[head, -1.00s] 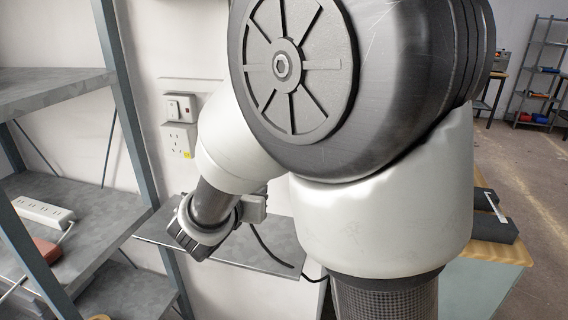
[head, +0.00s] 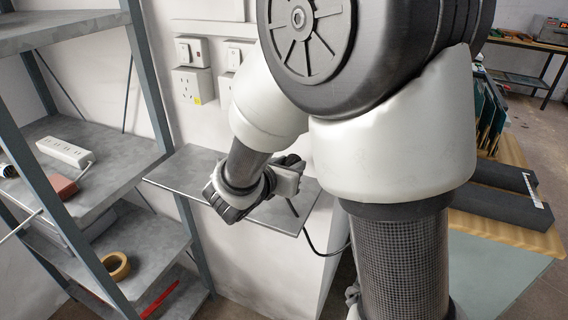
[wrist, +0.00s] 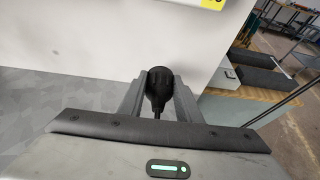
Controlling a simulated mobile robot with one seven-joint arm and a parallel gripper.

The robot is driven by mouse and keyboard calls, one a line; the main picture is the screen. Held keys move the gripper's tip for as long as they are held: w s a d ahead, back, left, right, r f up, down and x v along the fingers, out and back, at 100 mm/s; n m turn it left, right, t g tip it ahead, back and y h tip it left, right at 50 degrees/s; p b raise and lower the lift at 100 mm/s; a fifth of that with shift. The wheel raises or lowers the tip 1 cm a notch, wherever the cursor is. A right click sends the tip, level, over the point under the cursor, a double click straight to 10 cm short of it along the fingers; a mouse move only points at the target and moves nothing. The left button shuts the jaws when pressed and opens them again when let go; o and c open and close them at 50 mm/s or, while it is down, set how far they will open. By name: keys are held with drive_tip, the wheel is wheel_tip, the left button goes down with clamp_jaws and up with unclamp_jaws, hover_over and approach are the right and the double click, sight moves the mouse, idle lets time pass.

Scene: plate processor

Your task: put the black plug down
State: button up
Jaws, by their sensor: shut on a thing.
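The black plug (wrist: 158,84) sits between the two grey fingers of my gripper (wrist: 159,80) in the wrist view, with its cord running back toward the palm. The fingers are shut on it. In the head view my gripper (head: 287,180) is over the narrow grey wall shelf (head: 185,166), and the plug itself is hard to make out there. A black cord (head: 312,244) hangs over the shelf's front edge. I cannot tell whether the plug touches the shelf.
Wall sockets (head: 188,87) and a switch (head: 190,51) are above the shelf. A metal rack at left holds a white power strip (head: 65,151) and a tape roll (head: 116,266). A wooden-topped bench (head: 497,228) with dark blocks stands at right. The shelf's left part is bare.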

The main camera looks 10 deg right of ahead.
drive_tip(key=shift+f+b, duration=0.35)
drive_tip(key=shift+f, duration=1.9)
drive_tip(key=shift+f, duration=0.2)
drive_tip(key=o, duration=1.1)
